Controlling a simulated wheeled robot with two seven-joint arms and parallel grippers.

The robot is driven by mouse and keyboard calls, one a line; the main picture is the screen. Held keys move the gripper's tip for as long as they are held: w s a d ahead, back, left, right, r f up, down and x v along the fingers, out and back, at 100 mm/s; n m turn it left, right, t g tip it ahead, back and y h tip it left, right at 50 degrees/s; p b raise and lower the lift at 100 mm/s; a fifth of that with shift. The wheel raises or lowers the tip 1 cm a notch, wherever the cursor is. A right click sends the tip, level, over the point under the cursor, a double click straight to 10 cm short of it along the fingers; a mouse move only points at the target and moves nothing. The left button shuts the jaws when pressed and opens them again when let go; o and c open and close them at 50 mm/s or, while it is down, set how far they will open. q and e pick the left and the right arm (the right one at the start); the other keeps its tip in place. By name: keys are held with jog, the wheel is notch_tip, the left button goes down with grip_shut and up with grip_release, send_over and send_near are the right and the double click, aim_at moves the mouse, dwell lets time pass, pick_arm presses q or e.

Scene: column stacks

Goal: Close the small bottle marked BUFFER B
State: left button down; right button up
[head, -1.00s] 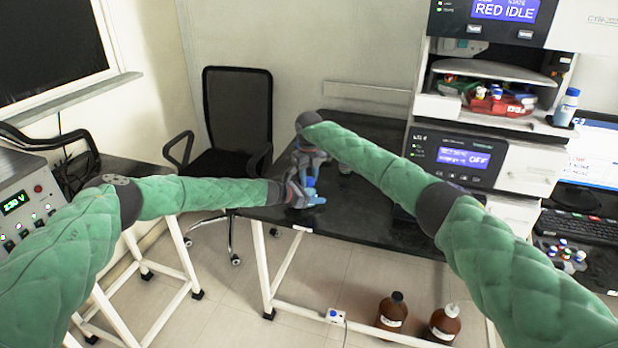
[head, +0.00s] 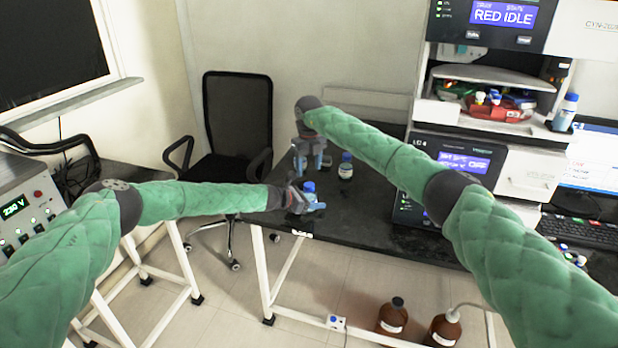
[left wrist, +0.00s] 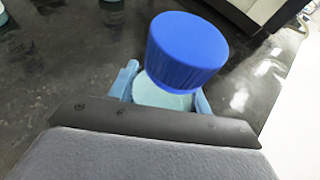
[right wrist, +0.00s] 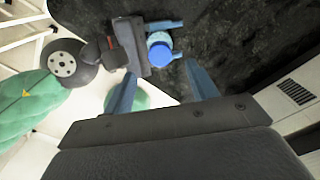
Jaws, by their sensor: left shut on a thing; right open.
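My left gripper (head: 306,205) is shut on a small bottle (left wrist: 160,99), held upright at the table's near left corner. A blue cap (left wrist: 187,47) sits on top of the bottle; in the left wrist view it looks slightly tilted, and I cannot tell how tightly it is on. The capped bottle also shows in the right wrist view (right wrist: 160,52). Its label is not readable. My right gripper (head: 312,160) is open and empty, beyond the held bottle and apart from it, with its fingers pointing down.
Another blue-capped bottle (head: 346,166) stands on the black table (head: 375,212), right of my right gripper. Instruments (head: 455,160) stand at the table's right side. An office chair (head: 237,115) is behind on the left. Brown bottles (head: 393,316) are on the floor below.

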jog(key=shift+r, duration=2.65)
pick_arm(q)
jog(key=c, duration=0.6)
grip_release()
jog(key=shift+s+a+r, duration=0.1)
jog(key=shift+s+a, duration=0.05)
jog(key=shift+a, duration=0.3)
jog(key=shift+b+v, duration=0.8)
jog(key=shift+v, duration=2.6)
pick_arm(e)
jog(key=shift+f, duration=0.8)
